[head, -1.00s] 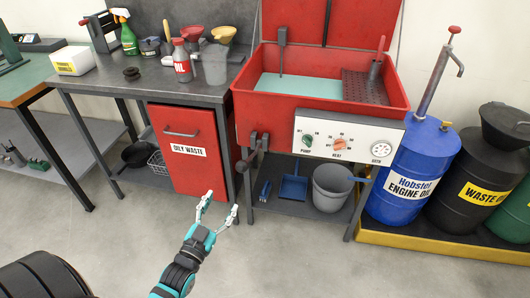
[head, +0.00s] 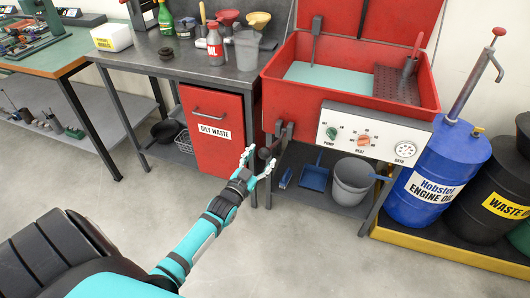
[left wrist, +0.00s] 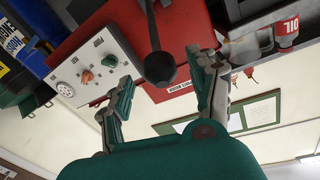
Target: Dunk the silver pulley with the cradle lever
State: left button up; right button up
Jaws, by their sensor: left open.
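The red parts washer (head: 345,108) stands with its lid up and a pale green bath (head: 325,77) in its basin. The cradle lever (head: 265,153), a dark rod with a round knob, sticks out at the washer's front left. My left gripper (head: 260,161) is open at the lever's end, with no grip on it. In the left wrist view the black knob (left wrist: 160,68) shows between the spread fingers (left wrist: 155,88); contact cannot be told. I cannot make out the silver pulley in either view. My right gripper is out of view.
A red oily waste bin (head: 212,138) stands left of the lever, under the grey bench (head: 170,62). A grey bucket (head: 351,181) and blue dustpan (head: 316,175) sit on the washer's lower shelf. A blue oil drum (head: 428,172) stands at right. The floor in front is clear.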

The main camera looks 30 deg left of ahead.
pick_arm(q)
jog(key=shift+w+a, duration=0.15)
jog(key=shift+w, duration=1.55)
grip_shut()
